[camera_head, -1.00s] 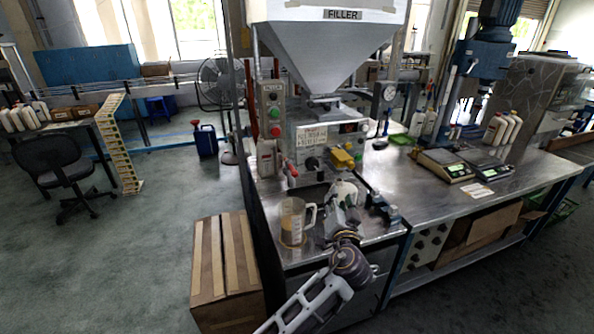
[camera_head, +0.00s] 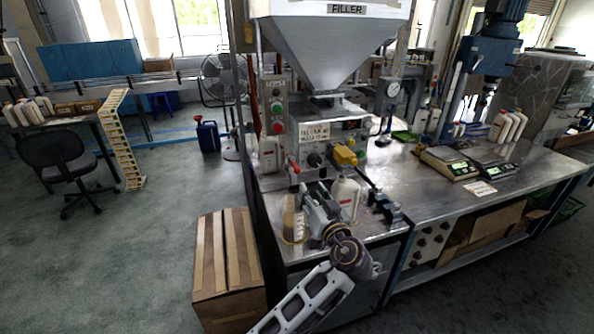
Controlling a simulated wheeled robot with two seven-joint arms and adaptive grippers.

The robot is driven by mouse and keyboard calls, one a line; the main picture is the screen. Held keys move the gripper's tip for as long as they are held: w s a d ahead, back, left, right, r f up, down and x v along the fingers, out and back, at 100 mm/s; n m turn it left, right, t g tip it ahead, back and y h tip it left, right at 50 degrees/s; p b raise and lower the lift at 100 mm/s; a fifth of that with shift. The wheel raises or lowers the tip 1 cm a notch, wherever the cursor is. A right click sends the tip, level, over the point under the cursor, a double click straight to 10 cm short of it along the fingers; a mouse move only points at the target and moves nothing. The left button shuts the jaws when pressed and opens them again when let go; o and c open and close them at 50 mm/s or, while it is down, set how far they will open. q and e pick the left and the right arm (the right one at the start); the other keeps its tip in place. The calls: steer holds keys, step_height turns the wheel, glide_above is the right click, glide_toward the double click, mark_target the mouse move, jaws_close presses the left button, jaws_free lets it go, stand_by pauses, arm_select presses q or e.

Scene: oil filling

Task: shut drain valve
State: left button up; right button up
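The filler (camera_head: 322,135) stands on the steel bench with its large hopper above. A small red-handled lever (camera_head: 293,166) sticks out at the front left of the filler, and a yellow fitting (camera_head: 345,155) sits to its right. I cannot tell for certain which is the drain valve. My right gripper is out of view.
A white bottle (camera_head: 346,196) stands close on the right of my gripper, with a dark clamp (camera_head: 384,207) beyond it. Another bottle (camera_head: 268,156) stands left of the filler. Scales (camera_head: 449,163) sit on the right bench. A cardboard box (camera_head: 226,268) stands on the floor.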

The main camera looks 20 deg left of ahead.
mark_target(298, 171)
arm_select(q)
steer(key=p+x, duration=0.3)
steer(key=x, duration=0.9)
steer(key=shift+r, duration=0.1)
steer(key=shift+x, duration=0.9)
jaws_close()
